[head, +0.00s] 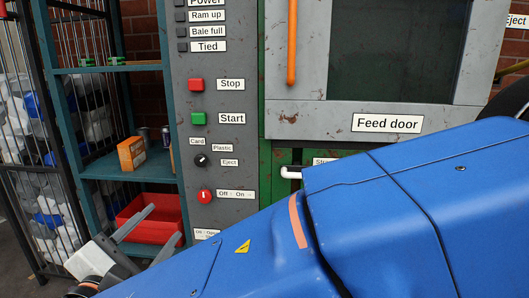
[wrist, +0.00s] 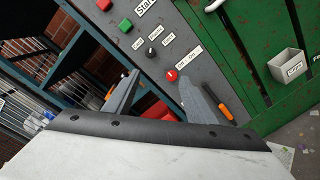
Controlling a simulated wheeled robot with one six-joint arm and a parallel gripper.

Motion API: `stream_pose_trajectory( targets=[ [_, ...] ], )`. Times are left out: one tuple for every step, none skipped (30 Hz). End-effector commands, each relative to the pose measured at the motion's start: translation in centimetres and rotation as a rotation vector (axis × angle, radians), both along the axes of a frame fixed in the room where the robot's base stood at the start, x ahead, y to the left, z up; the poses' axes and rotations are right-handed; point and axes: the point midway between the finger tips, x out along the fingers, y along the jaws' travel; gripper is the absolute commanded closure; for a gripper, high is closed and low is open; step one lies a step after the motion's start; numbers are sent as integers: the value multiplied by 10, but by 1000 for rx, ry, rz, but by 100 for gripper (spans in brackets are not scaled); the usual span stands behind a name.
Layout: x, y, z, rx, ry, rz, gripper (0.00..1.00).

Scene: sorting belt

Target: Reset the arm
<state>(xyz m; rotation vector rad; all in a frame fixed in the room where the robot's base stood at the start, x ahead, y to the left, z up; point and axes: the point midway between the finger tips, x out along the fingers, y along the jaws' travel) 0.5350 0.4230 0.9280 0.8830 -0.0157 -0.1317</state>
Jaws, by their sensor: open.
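My blue arm (head: 400,190) stretches across the lower right and middle of the head view, in front of a grey machine panel. My gripper (head: 166,222) is at the lower left, with its two grey fingers spread apart and nothing between them. It appears in front of the lower shelf and the red bin there. In the wrist view my gripper (wrist: 162,82) also shows two separated fingers, the right one overlapping the panel below the red knob. The arm's lower links and base are out of view.
The panel has a red Stop button (head: 196,85), a green Start button (head: 198,118), a black selector (head: 200,160) and a red knob (head: 204,196). The feed door (head: 297,118) has an orange handle (head: 292,40). A teal shelf (head: 110,166) holds a red bin (head: 150,212) and an orange box (head: 131,153).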

Motion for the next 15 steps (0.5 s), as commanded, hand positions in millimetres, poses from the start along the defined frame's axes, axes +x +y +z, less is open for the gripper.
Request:
stream_pose_trajectory(
  targets=[
    [6,-6,0,5,9,-13,50],
    [9,-10,-1,7,16,-21,50],
    [12,-15,-2,11,25,-32,50],
    [16,-20,-3,14,32,-41,50],
    [19,-24,-4,18,40,-51,50],
    [24,-30,-5,23,50,-62,50],
    [28,-36,-6,28,60,-74,50],
    [32,-42,-7,32,70,-85,50],
    [37,-50,-9,38,83,-100,50],
    [40,-56,-10,43,93,-113,50],
    [45,-63,-12,50,105,-127,50],
    [50,-73,-13,60,120,-146,50],
    [55,-81,-15,68,134,-163,50],
    [60,-90,-17,77,148,-179,50],
    [66,-104,-20,92,169,-207,50]
  ],
)
